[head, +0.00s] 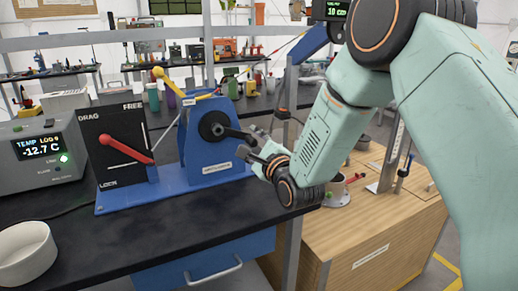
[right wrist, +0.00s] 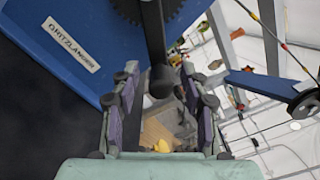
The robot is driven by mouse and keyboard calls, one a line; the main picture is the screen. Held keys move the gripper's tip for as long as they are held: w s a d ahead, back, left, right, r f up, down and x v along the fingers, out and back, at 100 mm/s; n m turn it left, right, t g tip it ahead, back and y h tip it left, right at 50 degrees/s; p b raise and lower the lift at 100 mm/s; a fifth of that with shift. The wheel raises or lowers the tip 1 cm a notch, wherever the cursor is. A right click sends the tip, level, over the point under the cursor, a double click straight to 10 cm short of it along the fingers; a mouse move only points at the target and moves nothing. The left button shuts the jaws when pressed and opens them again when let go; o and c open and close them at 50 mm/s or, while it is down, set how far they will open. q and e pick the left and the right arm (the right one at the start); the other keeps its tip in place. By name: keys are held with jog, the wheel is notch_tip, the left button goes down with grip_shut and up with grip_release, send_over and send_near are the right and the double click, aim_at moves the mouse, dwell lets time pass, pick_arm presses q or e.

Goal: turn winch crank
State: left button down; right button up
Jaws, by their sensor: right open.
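The blue winch (head: 205,172) stands on the dark bench in the head view. Its black crank (head: 236,133) runs from a round black hub toward the right. My right gripper (head: 254,146) is open at the outer end of the crank. In the right wrist view the crank arm (right wrist: 152,35) comes down from the top, and its rounded dark knob (right wrist: 161,82) sits between the two fingers of the open gripper (right wrist: 160,70). Gaps show on both sides of the knob. The gripper partly hides the crank end in the head view. My left gripper is not in view.
A black DRAG panel (head: 108,120) with a slanted red lever (head: 127,148) stands left of the winch. A grey temperature box (head: 40,160) and a white bowl (head: 26,250) are further left. A wooden cabinet (head: 350,235) with a cup is below my right arm.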

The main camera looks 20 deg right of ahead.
jog(key=s, duration=1.1)
jog(key=shift+s+d, duration=0.2)
jog(key=shift+s, duration=0.1)
jog(key=shift+f, duration=0.1)
dwell(0.7)
jog(key=w+n+p, duration=0.1)
jog(key=n+p, duration=0.2)
jog(key=n, duration=0.5)
jog(key=w+n+p, duration=0.2)
jog(key=n+p, duration=0.2)
jog(key=n, duration=0.4)
jog(key=w+n+p, duration=0.1)
jog(key=n+p, duration=0.3)
jog(key=n, duration=0.4)
jog(key=shift+w+n, duration=0.25)
jog(key=shift+n, duration=0.15)
jog(key=shift+w+a, duration=0.1)
jog(key=shift+w, duration=3.7)
